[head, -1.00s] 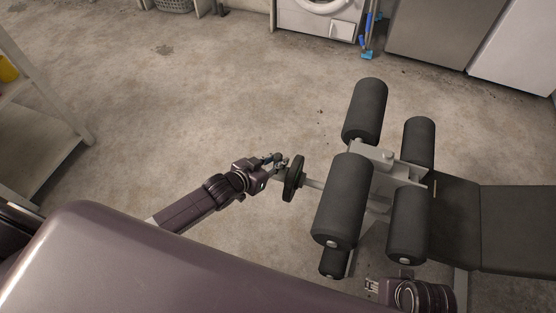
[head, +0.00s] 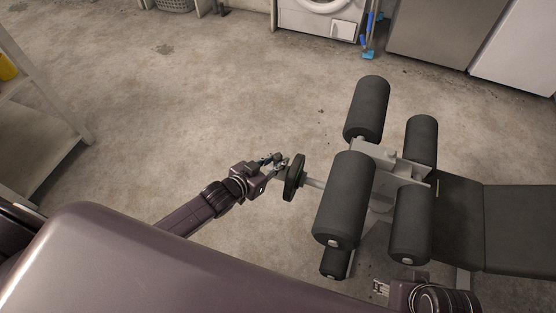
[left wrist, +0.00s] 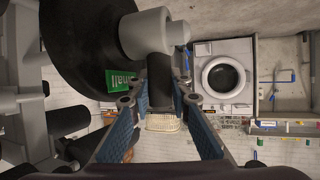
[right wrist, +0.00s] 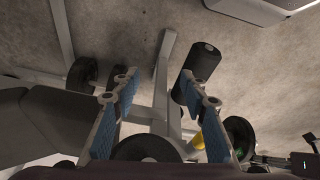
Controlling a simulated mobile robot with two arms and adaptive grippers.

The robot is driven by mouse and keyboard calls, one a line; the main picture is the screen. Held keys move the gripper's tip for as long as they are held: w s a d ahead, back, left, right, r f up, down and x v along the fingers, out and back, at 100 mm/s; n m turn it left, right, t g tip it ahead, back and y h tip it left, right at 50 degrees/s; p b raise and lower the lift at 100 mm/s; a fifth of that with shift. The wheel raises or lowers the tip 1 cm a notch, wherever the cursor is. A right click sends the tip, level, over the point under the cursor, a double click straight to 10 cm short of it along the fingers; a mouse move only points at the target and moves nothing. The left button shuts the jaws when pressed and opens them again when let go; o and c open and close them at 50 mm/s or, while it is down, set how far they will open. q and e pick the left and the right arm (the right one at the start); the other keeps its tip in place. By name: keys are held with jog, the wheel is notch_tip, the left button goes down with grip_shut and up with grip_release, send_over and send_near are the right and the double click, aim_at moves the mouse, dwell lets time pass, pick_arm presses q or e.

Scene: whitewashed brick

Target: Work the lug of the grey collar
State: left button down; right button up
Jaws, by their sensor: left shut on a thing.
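The grey collar (left wrist: 155,35) sits on the end of a bar against a black weight plate (left wrist: 90,50) in the left wrist view. Its dark lug (left wrist: 160,88) hangs down between the fingers of my left gripper (left wrist: 160,100), which is shut on it. In the head view my left gripper (head: 278,160) is at the outer face of the plate (head: 294,177), and the collar is small and partly hidden by the fingers. My right gripper (right wrist: 164,86) is open and empty, low near the bench; it also shows in the head view (head: 380,287).
A bench with black foam rollers (head: 345,200) and a dark pad (head: 515,225) stands on the right. A shelf (head: 45,120) is at the left. A washing machine (head: 320,18) stands at the back. The floor left of the plate is clear.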

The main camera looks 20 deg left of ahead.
pick_arm(q)
jog(key=shift+s+f, duration=0.1)
jog(key=shift+f, duration=0.05)
pick_arm(e)
jog(key=shift+s+r, duration=0.35)
pick_arm(q)
jog(key=c, duration=1.7)
grip_release()
jog(key=v, duration=1.2)
pick_arm(e)
jog(key=shift+w, duration=0.25)
